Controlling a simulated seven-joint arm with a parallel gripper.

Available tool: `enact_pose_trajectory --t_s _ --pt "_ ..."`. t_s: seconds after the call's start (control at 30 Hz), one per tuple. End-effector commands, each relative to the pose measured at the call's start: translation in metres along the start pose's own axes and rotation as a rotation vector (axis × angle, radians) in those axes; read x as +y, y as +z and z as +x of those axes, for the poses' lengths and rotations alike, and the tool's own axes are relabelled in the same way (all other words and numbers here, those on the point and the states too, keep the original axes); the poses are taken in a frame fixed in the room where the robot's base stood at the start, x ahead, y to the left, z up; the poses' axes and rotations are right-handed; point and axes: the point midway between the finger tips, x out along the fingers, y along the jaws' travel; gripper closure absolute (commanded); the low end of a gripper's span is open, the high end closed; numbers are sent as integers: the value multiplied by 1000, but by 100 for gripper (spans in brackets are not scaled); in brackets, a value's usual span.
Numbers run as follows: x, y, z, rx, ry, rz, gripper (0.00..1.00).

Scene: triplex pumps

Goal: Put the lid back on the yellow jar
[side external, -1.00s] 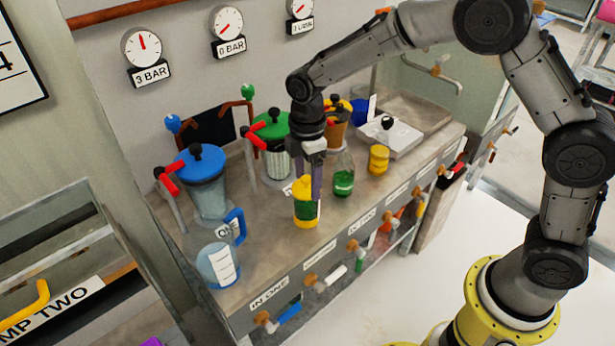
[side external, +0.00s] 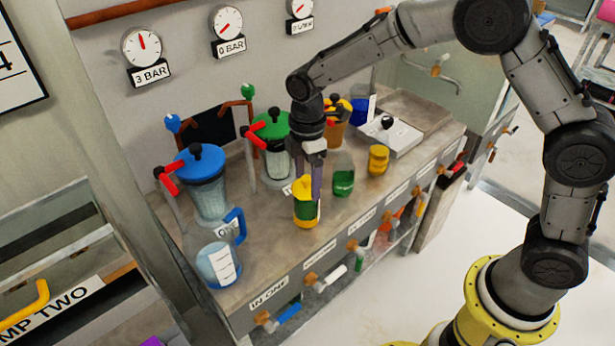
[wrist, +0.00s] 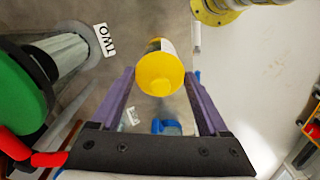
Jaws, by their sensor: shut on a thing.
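The yellow jar (side external: 305,212) stands upright on the bench, with a green band around its body. Its yellow top, the lid (wrist: 160,75), shows round between my fingers in the wrist view. My gripper (side external: 310,188) points straight down over the jar, shut on the yellow lid, with one purple finger on each side. The lid is at the jar's mouth, but I cannot tell whether it is fully seated. The jar's lower body is mostly hidden beneath the lid in the wrist view.
A green bottle (side external: 343,180) stands close right of the jar, with a small yellow container (side external: 378,160) beyond. A green-lidded pump (side external: 275,150) is behind left. A blue-lidded pump (side external: 205,180) and clear jug (side external: 218,262) stand left. The bench front has several valves.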

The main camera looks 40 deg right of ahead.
Motion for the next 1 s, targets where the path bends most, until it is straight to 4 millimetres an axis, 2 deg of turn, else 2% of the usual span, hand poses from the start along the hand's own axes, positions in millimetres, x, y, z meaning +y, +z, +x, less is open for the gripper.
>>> enact_pose_trajectory --t_s 0.87,0.9,1.0 --pt "0 0 2 0 0 0 73" --pt "0 0 2 0 0 0 20" --pt "0 0 2 0 0 0 2"
